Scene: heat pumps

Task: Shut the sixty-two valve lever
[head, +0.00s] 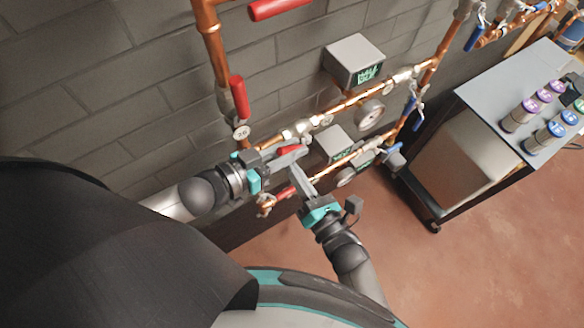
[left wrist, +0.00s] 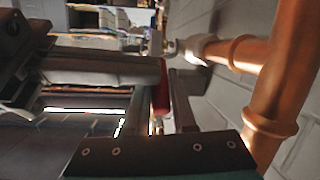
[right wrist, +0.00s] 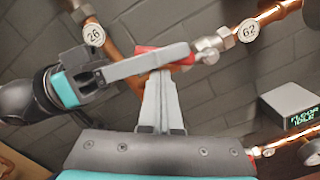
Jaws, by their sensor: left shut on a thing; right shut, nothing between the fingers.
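The sixty-two valve's round tag "62" (right wrist: 248,30) shows in the right wrist view, beside its silvery valve body (right wrist: 210,46) on a copper pipe. Its red lever (right wrist: 160,56) is partly hidden behind my left gripper (right wrist: 176,58). In the head view, a bit of the red lever (head: 288,150) shows at my left gripper (head: 298,154). In the left wrist view the red lever (left wrist: 161,88) is between the fingers, which are shut on it. My right gripper (right wrist: 160,76) is shut and empty, its tips just below the lever; I cannot tell whether they touch.
Another red lever (head: 239,97) with tag "26" (head: 240,132) is on the vertical pipe to the left. A grey display box (head: 354,60) and a gauge (head: 370,114) are right of the valve. A lower pipe carries another red lever (head: 284,193). A cart (head: 520,75) stands at right; the floor before it is clear.

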